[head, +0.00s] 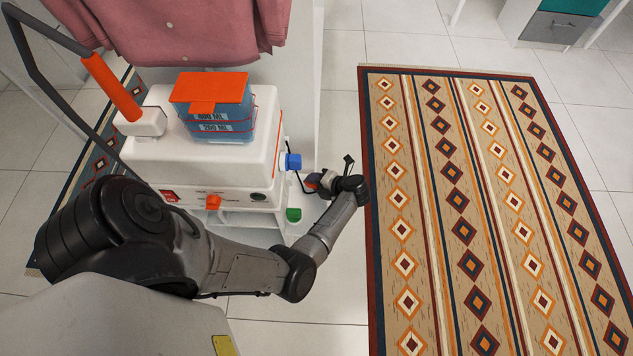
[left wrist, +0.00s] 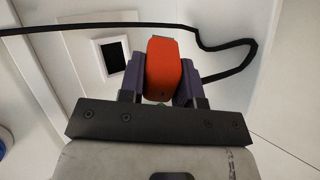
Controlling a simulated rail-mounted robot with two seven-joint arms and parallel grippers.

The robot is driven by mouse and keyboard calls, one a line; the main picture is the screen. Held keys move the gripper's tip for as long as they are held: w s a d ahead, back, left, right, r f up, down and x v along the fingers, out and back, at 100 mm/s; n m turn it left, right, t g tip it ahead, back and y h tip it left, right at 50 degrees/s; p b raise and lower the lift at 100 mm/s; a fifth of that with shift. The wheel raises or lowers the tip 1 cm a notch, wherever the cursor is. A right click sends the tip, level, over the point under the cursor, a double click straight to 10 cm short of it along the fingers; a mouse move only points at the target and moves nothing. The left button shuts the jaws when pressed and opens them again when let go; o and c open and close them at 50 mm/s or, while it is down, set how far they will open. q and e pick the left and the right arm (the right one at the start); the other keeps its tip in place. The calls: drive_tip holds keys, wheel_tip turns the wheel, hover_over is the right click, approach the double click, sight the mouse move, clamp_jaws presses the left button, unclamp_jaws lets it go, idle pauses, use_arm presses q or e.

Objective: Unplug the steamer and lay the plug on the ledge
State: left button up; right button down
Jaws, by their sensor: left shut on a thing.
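The white steamer (head: 215,150) stands at the left in the head view, with a blue water tank under an orange lid (head: 212,88). My left gripper (head: 322,183) is to the right of the steamer. In the left wrist view my left gripper (left wrist: 160,82) is shut on the orange plug (left wrist: 164,66), with one dark finger on each side. A black cable (left wrist: 90,27) passes behind the plug. A framed black square (left wrist: 112,57) on the white surface lies to the left of the plug. I cannot tell whether the plug's far end touches anything. My right gripper is out of view.
Pink clothing (head: 170,30) hangs above the steamer. A patterned rug (head: 480,200) covers the floor at the right, and the floor there is clear.

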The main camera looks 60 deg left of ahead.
sight(316, 196)
use_arm(q)
drive_tip(key=shift+f+b, duration=1.55)
drive_tip(key=shift+f, duration=0.15)
drive_tip(key=shift+f+b, duration=1.35)
drive_tip(key=shift+f, duration=0.05)
drive_tip(key=o, duration=1)
drive_tip(key=shift+c, duration=0.2)
drive_tip(key=shift+o, duration=1.2)
drive_tip(key=shift+s+f, duration=0.1)
drive_tip(key=shift+f, duration=0.1)
drive_tip(key=shift+c, duration=0.3)
